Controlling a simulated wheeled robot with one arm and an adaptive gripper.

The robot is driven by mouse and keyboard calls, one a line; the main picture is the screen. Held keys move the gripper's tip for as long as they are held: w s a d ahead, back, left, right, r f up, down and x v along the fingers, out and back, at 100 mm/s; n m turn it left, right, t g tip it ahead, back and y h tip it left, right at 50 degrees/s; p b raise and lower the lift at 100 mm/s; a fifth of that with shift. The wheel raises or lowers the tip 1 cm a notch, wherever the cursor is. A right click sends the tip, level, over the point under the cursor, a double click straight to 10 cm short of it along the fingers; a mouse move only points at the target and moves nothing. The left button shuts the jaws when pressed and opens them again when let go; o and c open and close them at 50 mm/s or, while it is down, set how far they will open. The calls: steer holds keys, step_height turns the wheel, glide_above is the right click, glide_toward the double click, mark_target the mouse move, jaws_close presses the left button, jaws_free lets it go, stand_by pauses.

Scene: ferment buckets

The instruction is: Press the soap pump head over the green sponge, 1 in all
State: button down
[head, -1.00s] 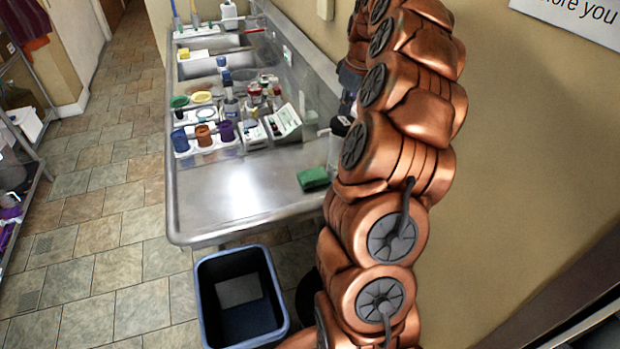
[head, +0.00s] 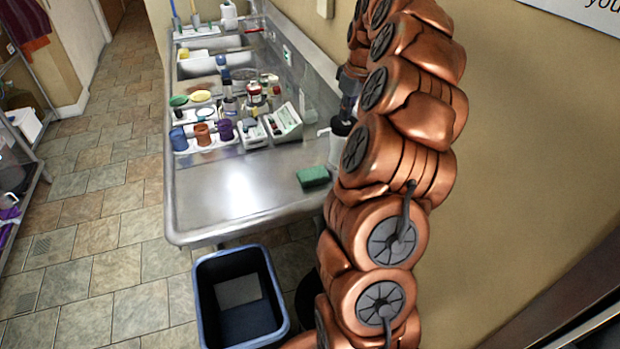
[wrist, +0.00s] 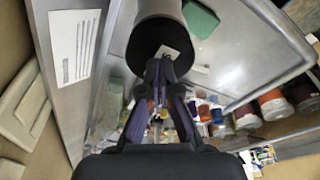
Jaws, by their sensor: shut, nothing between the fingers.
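The green sponge (head: 313,176) lies on the steel counter (head: 235,190) near its right side. It also shows in the wrist view (wrist: 201,18). The soap bottle stands beside it, partly hidden by my arm in the head view; its black top (head: 342,126) and pale nozzle (head: 323,132) show. In the wrist view the bottle's grey body and black top (wrist: 140,48) are right ahead of my gripper (wrist: 160,64). My gripper is shut and empty, with its fingertips over the black top; I cannot tell if they touch. In the head view it is mostly behind my arm.
Cups in a white rack (head: 205,147), small bottles and a white device (head: 283,124) stand farther along the counter. Sinks (head: 215,66) are at the far end. A blue bin (head: 240,295) stands on the floor before the counter. A wall runs along the right.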

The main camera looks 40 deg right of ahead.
steer(key=shift+f, duration=0.5)
steer(key=shift+r, duration=1.7)
step_height(320, 180, up, 6)
steer(key=shift+p, duration=0.85)
